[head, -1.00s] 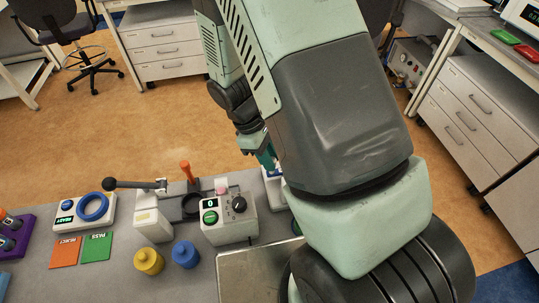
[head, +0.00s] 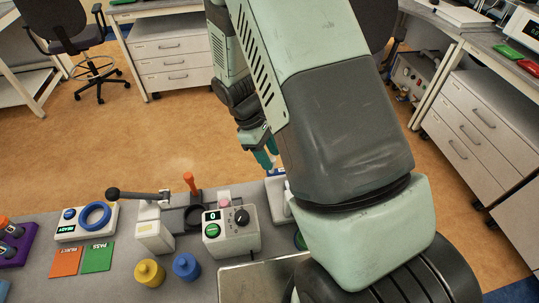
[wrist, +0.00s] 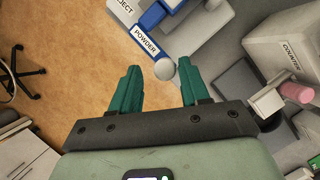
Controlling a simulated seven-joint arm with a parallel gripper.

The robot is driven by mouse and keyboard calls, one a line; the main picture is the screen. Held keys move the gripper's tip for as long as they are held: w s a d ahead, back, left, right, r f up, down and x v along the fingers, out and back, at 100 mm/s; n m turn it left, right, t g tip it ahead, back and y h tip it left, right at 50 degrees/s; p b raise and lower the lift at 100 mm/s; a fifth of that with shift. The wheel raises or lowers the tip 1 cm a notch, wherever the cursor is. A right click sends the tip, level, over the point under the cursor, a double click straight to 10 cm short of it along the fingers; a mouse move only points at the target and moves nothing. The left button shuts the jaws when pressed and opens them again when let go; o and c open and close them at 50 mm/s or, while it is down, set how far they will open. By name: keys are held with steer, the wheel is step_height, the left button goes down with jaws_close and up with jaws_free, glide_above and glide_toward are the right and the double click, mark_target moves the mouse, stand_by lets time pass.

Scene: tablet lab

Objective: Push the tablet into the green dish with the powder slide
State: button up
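The blue powder slide (wrist: 153,18) carries a white POWDER label (wrist: 145,40) at the top of the wrist view, with a round white knob (wrist: 164,69) at its near end. My gripper (wrist: 161,74) has its two teal fingers spread, with the knob showing between their tips. Whether the fingers reach down to the knob's level I cannot tell. In the head view my gripper (head: 266,158) is above the far edge of the bench, beside a white station (head: 277,190). A green round thing (head: 299,240), perhaps the green dish, is mostly hidden by my arm. I cannot see the tablet.
A counter box (head: 231,231) with a green button and black dial stands left of the station. REJECT (head: 67,261) and PASS (head: 97,257) cards lie flat.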

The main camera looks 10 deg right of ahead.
steer(key=shift+o, duration=0.2)
steer(key=shift+s, duration=0.1)
steer(key=v, duration=1)
steer(key=shift+a+r, duration=0.2)
steer(key=shift+r, duration=0.15)
step_height(320, 180, up, 11)
steer(key=s+d+m+t+y, duration=0.1)
steer(key=s+d+m+t, duration=0.1)
steer(key=s+m, duration=0.1)
steer(key=s+d+r+m+t+y, duration=0.1)
steer(key=s+r+m+t, duration=0.2)
steer(key=s+r, duration=0.3)
steer(key=s+d+r+m+t+y, duration=0.1)
steer(key=s+d+r+m+t, duration=0.1)
steer(key=s+r, duration=0.5)
steer(key=s+m+t, duration=0.1)
steer(key=s+m, duration=0.1)
steer(key=s, duration=0.2)
steer(key=shift+s+d+r+m+y, duration=0.2)
steer(key=shift+s+m+y, duration=0.1)
steer(key=shift+m, duration=0.1)
